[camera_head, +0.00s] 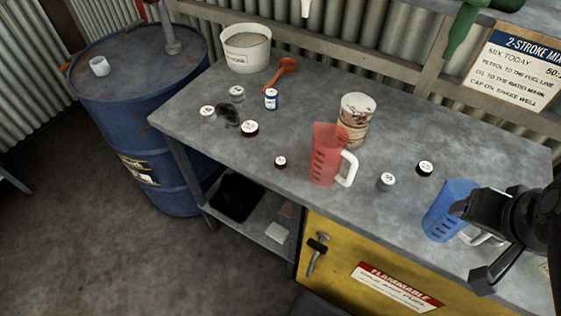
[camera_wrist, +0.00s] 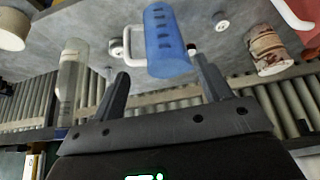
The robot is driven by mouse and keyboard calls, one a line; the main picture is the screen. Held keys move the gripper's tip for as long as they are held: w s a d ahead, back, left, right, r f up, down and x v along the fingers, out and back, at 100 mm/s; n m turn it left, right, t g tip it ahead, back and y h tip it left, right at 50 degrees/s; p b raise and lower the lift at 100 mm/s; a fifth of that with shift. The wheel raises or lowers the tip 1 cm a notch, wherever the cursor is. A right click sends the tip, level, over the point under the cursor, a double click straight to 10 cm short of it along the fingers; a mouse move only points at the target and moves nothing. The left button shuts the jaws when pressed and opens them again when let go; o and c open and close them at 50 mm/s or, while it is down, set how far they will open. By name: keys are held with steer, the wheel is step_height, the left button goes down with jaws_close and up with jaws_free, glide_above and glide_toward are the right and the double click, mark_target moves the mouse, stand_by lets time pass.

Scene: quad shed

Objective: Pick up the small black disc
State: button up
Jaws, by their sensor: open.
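Several small round discs with white labelled tops lie on the grey bench (camera_head: 225,150). The smallest dark one (camera_head: 280,162) lies left of the red jug, near the bench's front edge. A larger dark disc (camera_head: 249,129) lies behind it to the left, and another dark disc (camera_head: 425,168) lies right of the red jug. Their sides look black to dark red. My gripper (camera_head: 472,244) is at the right, by the blue jug, far from the smallest disc. In the wrist view my gripper (camera_wrist: 161,66) is open and empty, with the blue jug beyond its fingers.
The red jug (camera_head: 325,157) and rusty can (camera_head: 357,117) stand mid-bench. The blue jug (camera_head: 447,213) stands near my gripper. Grey discs (camera_head: 386,181), a black lump (camera_head: 229,116), a blue-labelled bottle (camera_head: 271,99), an orange scoop (camera_head: 284,72) and a white bucket (camera_head: 246,50) are also there.

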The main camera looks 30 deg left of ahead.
steer(key=shift+c, duration=1.4)
steer(key=shift+r, duration=0.1)
